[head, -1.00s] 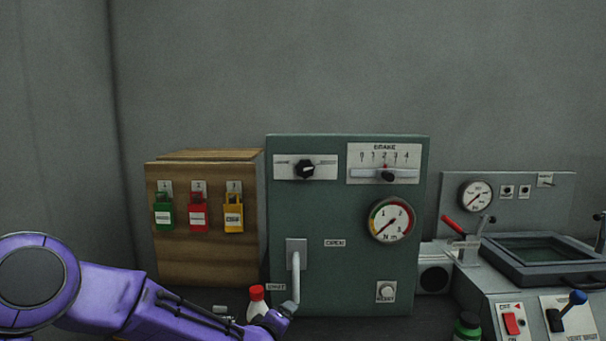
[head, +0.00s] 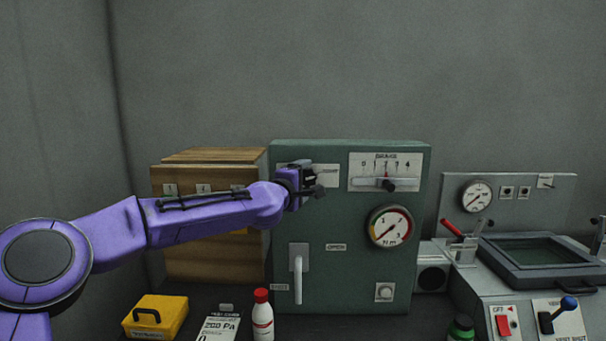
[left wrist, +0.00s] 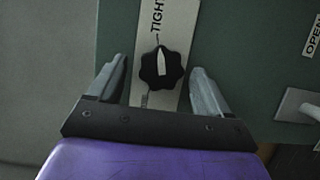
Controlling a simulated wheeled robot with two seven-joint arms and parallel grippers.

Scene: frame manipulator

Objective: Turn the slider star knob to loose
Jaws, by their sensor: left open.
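The slider star knob (left wrist: 162,68) is black with a white pointer line. In the left wrist view it sits on a white label plate (left wrist: 178,25), and its pointer faces the word TIGHT. The lower word on the plate is mostly hidden by the gripper. My left gripper (left wrist: 160,84) is open, with one finger on each side of the knob and a visible gap to both. In the head view my left gripper (head: 312,182) is in front of the knob's plate (head: 328,175) on the green panel (head: 345,225) and largely hides the knob. My right gripper is not in view.
A brake scale (head: 385,172), a torque gauge (head: 390,227) and a grey lever handle (head: 297,275) are on the same panel. A wooden cabinet (head: 205,265) stands left. A yellow case (head: 155,318) and red-capped bottle (head: 262,318) are in front.

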